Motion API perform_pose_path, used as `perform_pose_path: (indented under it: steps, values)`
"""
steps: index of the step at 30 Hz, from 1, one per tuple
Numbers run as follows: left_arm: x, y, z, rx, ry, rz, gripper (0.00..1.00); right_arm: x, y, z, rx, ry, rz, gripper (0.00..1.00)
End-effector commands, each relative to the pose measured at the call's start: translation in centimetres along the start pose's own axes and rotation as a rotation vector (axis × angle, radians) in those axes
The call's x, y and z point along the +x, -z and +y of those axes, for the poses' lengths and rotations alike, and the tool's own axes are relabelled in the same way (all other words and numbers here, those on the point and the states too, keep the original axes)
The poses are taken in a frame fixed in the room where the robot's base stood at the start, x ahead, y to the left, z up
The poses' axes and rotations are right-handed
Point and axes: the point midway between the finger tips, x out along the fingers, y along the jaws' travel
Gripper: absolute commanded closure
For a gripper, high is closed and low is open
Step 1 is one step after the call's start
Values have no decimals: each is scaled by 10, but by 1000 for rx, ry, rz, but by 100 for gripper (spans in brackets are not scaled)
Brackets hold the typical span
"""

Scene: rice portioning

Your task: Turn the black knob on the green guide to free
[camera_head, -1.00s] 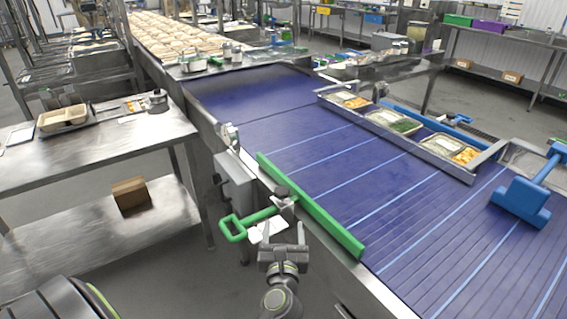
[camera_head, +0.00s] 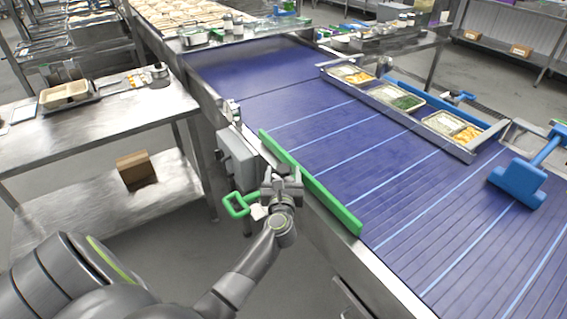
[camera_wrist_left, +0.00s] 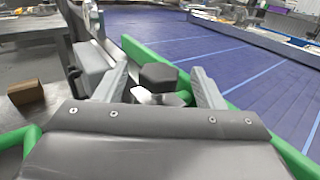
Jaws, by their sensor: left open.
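The green guide (camera_head: 335,210) runs along the near edge of the blue conveyor, and its green handle (camera_head: 232,204) sticks out to the left. The black knob (camera_wrist_left: 158,76) shows in the left wrist view, on a light metal piece at the guide's mount. My left gripper (camera_head: 283,178) is at the knob, and in the head view it hides most of it. In the left wrist view its fingers (camera_wrist_left: 160,85) are open, one on each side of the knob, with gaps visible. My right gripper is not in view.
A grey box (camera_head: 237,157) is fixed to the conveyor's side, left of my gripper. A blue pusher (camera_head: 518,186) lies on the belt at the right. Food trays (camera_head: 395,98) stand along the far side. A steel table (camera_head: 110,125) is at the left.

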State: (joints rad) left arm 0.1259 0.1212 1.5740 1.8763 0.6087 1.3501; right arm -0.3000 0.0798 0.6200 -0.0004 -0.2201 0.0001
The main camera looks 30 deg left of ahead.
Motion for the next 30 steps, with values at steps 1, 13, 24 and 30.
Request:
perform_pose_path:
  steps: [1,13,24,30]
  values:
    - [10,-2,0,2,0,-3,37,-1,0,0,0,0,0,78]
    - [41,0,0,0,0,-1,37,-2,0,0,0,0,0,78]
    - [41,0,0,0,0,0,53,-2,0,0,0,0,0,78]
    - [41,0,0,0,0,0,79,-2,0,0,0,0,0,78]
